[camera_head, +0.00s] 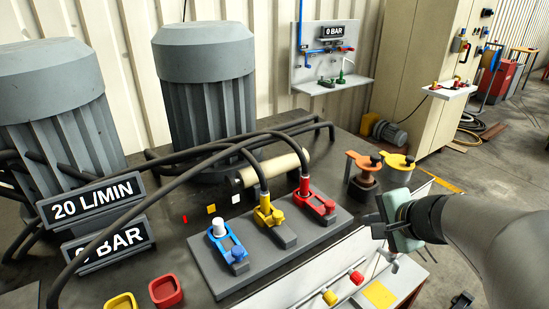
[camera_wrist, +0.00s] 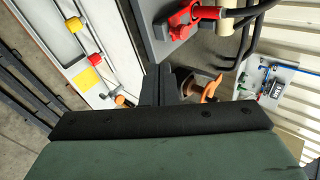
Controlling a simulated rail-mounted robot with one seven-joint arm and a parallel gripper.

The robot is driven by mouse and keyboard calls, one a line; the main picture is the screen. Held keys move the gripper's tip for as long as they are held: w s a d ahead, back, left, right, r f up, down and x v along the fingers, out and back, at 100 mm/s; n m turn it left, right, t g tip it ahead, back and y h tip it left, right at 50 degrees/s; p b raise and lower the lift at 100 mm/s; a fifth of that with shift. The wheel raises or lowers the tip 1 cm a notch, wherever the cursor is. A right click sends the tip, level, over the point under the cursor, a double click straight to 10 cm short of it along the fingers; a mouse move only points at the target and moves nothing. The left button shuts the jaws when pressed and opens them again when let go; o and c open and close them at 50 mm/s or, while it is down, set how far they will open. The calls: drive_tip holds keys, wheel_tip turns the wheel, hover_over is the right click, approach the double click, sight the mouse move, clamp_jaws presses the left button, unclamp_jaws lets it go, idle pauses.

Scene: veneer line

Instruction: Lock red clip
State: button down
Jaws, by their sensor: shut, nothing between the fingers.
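The red clip (camera_head: 318,203) sits at the right end of a grey base plate (camera_head: 205,268), with a black hose running into the top of its red fitting (camera_head: 304,186). In the wrist view the red clip (camera_wrist: 190,16) shows at the top, right of centre. I cannot tell whether its lever is locked. My gripper (camera_head: 374,220) is to the right of the base plate, apart from the clip. In the wrist view the black fingers of my gripper (camera_wrist: 158,84) are together and empty, below the red clip in the picture.
The yellow clip (camera_head: 268,215) and blue clip (camera_head: 232,248) stand left of the red one. Orange (camera_head: 362,162) and yellow (camera_head: 397,163) funnel-like pieces stand behind my gripper. A white panel with a rod (camera_head: 345,287) lies in front. Hoses arch over the table.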

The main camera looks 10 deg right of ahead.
drive_tip(key=w+r+x, duration=0.2)
drive_tip(key=x, duration=1.1)
drive_tip(key=shift+a, duration=0.2)
